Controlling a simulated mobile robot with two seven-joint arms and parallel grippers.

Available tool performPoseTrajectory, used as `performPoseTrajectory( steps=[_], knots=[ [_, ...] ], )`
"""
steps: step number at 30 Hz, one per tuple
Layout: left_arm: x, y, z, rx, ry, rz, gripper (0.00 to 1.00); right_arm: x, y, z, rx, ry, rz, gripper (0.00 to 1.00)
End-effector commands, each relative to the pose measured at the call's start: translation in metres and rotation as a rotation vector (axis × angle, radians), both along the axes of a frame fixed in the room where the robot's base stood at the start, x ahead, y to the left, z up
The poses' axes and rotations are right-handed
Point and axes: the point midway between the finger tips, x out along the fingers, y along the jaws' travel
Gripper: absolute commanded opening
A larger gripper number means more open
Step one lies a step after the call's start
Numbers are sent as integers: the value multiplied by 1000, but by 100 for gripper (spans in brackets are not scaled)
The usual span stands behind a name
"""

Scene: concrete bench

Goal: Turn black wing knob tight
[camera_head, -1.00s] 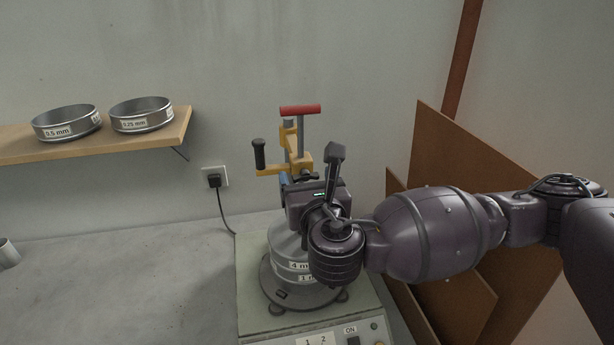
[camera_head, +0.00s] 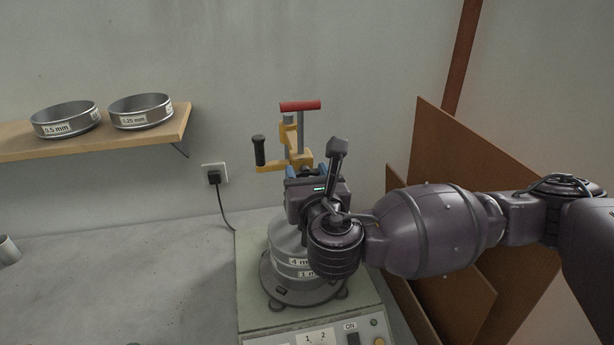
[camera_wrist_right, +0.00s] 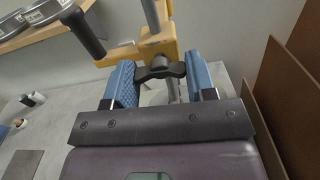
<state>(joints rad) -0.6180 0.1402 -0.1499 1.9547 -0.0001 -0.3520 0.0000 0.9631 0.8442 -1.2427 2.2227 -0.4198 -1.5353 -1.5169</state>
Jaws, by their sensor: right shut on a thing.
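The black wing knob (camera_wrist_right: 160,69) sits under the yellow clamp arm (camera_wrist_right: 157,43) in the right wrist view. My right gripper (camera_wrist_right: 160,78) has its blue fingertips on either side of the knob's wings and is shut on it. In the head view the same gripper (camera_head: 308,172) stands above the sieve stack (camera_head: 290,254) and covers the knob. The yellow clamp (camera_head: 297,158) rises behind the gripper, with a red handle (camera_head: 300,106) on top and a black crank grip (camera_head: 259,151) at its left. My left gripper is not in view.
The stack stands on a shaker base (camera_head: 258,318) with a control panel. A wooden shelf (camera_head: 95,143) with two sieves is on the left wall. Brown boards (camera_head: 455,170) lean at the right, close to my right arm. The bench left of the shaker is mostly clear.

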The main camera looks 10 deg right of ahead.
Motion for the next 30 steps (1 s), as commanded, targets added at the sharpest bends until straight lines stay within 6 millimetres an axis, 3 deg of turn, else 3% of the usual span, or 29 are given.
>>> performPoseTrajectory(
  steps=[8, 30],
  knots=[
    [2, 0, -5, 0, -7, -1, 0, -1, 0, -2, 179, 2, 0, 27],
    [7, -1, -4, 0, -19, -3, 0, -1, 1, -1, 879, 0, -1, 27]
  ],
)
